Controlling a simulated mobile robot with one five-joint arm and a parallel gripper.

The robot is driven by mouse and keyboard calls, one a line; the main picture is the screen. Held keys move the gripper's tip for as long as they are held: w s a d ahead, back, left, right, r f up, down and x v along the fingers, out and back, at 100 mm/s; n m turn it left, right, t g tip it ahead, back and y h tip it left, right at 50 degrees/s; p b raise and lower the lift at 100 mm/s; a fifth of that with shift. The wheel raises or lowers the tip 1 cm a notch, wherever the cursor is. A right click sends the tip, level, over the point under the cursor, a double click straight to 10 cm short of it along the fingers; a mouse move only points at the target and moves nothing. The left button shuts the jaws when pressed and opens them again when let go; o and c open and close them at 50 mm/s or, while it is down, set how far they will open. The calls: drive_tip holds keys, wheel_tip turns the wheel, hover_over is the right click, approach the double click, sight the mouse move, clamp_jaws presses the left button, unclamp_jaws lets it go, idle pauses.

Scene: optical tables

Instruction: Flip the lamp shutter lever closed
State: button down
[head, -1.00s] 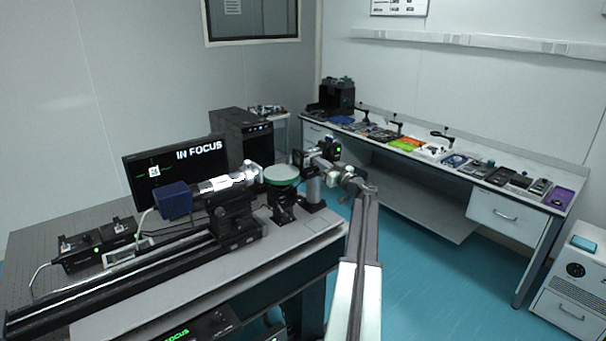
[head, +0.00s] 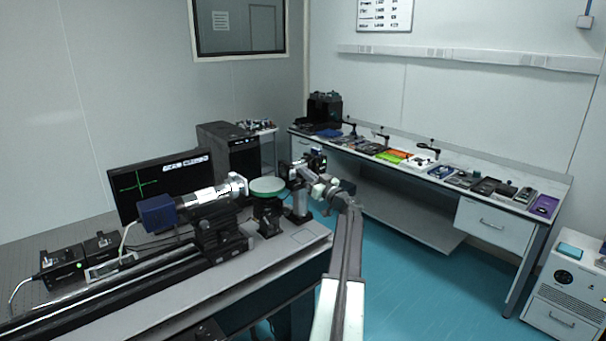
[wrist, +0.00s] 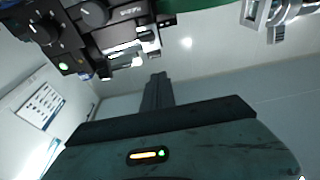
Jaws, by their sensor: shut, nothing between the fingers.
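The black lamp assembly (head: 303,172) stands on a post at the right end of the bench rail, beside the round green-rimmed disc (head: 268,187). A small green light shows on it. In the wrist view, dark optics hardware (wrist: 105,30) with knobs and a green light fills the upper left. I cannot make out the shutter lever or its position. My gripper (wrist: 157,92) is shut and empty, its dark fingers pointing up toward this hardware, apart from it in the picture. In the head view, my gripper (head: 334,192) is at the lamp side of the table, its fingertips too small to judge.
A blue camera (head: 157,213) with a white lens tube (head: 207,196) lies along the rail left of the disc. A monitor (head: 130,185) stands behind. A side bench (head: 470,183) with many items runs along the right wall. The blue floor between is clear.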

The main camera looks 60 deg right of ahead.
drive_tip(key=s+a+f+b, duration=0.2)
drive_tip(key=s+f+b, duration=0.4)
drive_tip(key=s+b, duration=0.1)
drive_tip(key=shift+f+b, duration=0.4)
drive_tip(key=shift+b, duration=0.1)
